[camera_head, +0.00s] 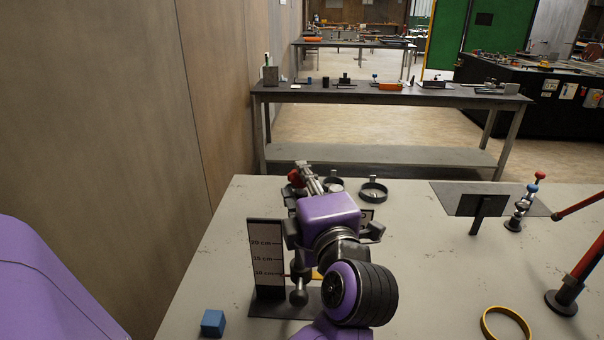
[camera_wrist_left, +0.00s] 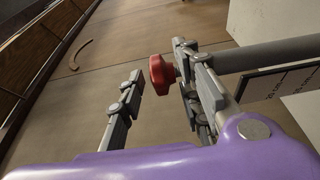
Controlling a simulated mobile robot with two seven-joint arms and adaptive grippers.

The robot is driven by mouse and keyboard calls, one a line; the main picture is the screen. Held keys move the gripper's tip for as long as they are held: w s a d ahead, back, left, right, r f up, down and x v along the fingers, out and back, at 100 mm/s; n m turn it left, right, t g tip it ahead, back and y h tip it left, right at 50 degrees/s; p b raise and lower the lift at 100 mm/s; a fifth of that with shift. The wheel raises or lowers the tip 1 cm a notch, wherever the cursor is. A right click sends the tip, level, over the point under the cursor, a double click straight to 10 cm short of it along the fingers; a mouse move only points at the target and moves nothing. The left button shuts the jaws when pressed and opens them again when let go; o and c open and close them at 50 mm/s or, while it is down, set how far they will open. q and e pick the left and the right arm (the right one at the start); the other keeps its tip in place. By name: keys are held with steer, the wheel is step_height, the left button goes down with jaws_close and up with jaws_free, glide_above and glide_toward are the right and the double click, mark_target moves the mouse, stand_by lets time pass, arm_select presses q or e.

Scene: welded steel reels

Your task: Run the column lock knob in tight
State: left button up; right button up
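The red column lock knob (camera_wrist_left: 160,75) shows in the left wrist view between the two fingers of my left gripper (camera_wrist_left: 157,64). It sits close to the right-hand finger, with a clear gap to the left-hand finger. A grey round column (camera_wrist_left: 268,54) runs off to the right behind that finger. In the head view my left gripper (camera_head: 310,178) reaches away over the table, with the red knob (camera_head: 295,177) at its left side. The fingers are apart. My wrist hides most of the column in the head view. My right gripper is not in view.
A scale board marked in cm (camera_head: 266,262) stands close left of my wrist. A blue cube (camera_head: 213,322) lies at front left. Dark rings (camera_head: 373,192) lie beyond the gripper. A yellow ring (camera_head: 484,323) and a red-and-black stand (camera_head: 564,302) are at right.

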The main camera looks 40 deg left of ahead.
arm_select(q)
steer(key=shift+x, duration=1.05)
steer(key=shift+a, duration=0.1)
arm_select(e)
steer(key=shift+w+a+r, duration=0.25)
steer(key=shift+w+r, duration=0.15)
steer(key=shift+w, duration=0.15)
arm_select(q)
jaws_close()
steer(key=shift+r, duration=0.1)
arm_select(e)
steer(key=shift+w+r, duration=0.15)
